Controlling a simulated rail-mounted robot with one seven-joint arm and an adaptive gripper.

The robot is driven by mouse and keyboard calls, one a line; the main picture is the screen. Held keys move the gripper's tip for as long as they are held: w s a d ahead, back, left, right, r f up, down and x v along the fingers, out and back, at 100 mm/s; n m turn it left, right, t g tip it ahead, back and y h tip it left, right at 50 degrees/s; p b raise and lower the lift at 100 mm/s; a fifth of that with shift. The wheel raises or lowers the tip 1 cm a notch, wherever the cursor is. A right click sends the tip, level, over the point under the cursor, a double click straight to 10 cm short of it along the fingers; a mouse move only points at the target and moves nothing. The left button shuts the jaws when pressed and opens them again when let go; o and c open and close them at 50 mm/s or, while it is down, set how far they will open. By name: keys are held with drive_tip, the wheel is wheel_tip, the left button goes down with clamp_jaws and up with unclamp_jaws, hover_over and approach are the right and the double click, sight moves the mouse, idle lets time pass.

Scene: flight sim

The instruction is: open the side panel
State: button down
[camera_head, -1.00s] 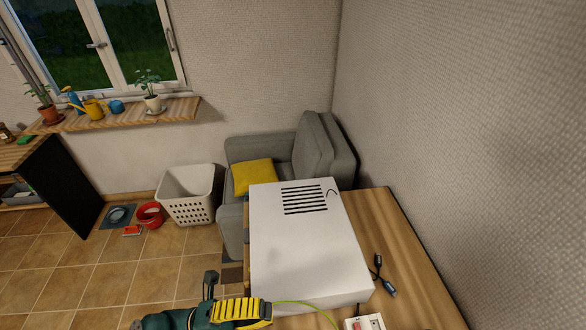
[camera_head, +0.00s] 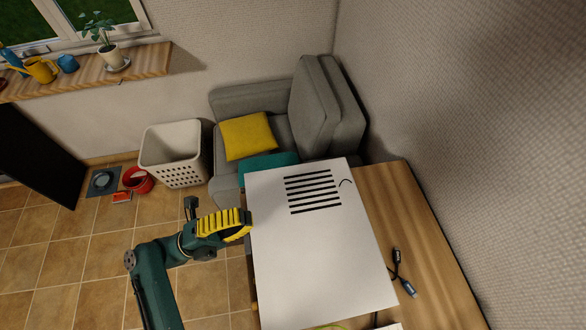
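A white box-shaped case (camera_head: 320,255) rests on the wooden table. Dark slots (camera_head: 312,190) and a small curved dark line (camera_head: 346,183) show near the far end of its top. I cannot tell which face is the side panel, and no face visibly stands open. My gripper (camera_head: 245,225), with yellow ribbed fingers, is at the left edge of the case, close to its far half. I cannot tell whether it touches the case. The fingers overlap from this angle, so their opening is hidden. The case's left face is mostly out of sight.
A grey armchair (camera_head: 318,110) with a yellow cushion (camera_head: 247,136) stands behind. A white basket (camera_head: 172,155) and red bucket (camera_head: 138,180) stand on the floor left.

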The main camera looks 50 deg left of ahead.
drive_tip(key=p+x, duration=0.4)
drive_tip(key=x, duration=0.8)
drive_tip(key=shift+w+d+r, duration=0.15)
drive_tip(key=shift+d+r, duration=0.1)
idle(1.0)
